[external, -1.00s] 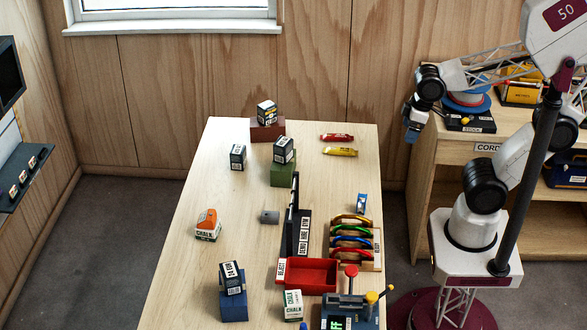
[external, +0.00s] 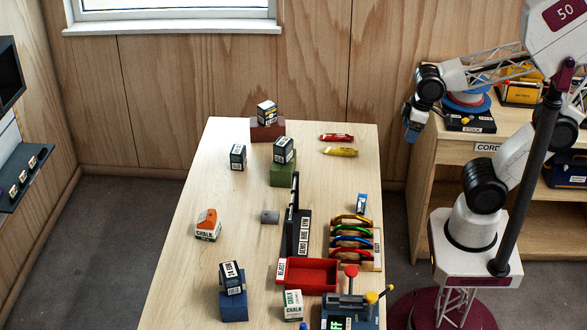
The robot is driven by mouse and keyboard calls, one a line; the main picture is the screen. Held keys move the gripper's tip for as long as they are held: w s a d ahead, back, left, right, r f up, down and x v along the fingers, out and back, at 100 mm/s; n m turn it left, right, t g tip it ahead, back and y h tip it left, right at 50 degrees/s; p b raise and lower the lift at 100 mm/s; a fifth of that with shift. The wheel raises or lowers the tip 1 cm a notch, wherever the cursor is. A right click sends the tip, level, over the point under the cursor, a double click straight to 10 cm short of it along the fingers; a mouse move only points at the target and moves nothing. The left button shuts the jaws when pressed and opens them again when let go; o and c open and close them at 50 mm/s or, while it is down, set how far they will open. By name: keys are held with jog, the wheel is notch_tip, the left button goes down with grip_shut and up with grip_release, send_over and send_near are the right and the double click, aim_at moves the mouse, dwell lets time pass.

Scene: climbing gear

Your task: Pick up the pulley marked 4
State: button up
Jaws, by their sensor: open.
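My gripper (external: 411,132) hangs at the end of my arm, right of the table's far right corner and well apart from everything on the table. It holds nothing that I can see. I cannot make out a pulley marked 4. A small blue and white item (external: 361,204) stands near the table's right edge, too small to identify. A rack (external: 377,262) near it holds curved yellow, green, blue and red pieces. Any numbers on them are unreadable.
Dark labelled boxes stand on red (external: 266,132), green (external: 283,176) and blue (external: 234,308) blocks.

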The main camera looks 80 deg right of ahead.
jog(key=shift+c, duration=1.2)
jog(key=m+g+y, duration=0.1)
jog(key=m+y, duration=1.2)
jog(key=m, duration=0.6)
send_near(362, 203)
jog(key=shift+s+a+f, duration=0.1)
jog(key=shift+s+a, duration=0.15)
jog(key=shift+a, duration=0.25)
jog(key=shift+s+a+f, duration=0.1)
jog(key=shift+s+a, duration=0.2)
jog(key=shift+a, duration=0.2)
jog(key=shift+w+f+m+t+y, duration=0.15)
jog(key=shift+w+m+t+y, duration=0.15)
jog(key=shift+w+m, duration=0.15)
jog(key=shift+a, duration=0.15)
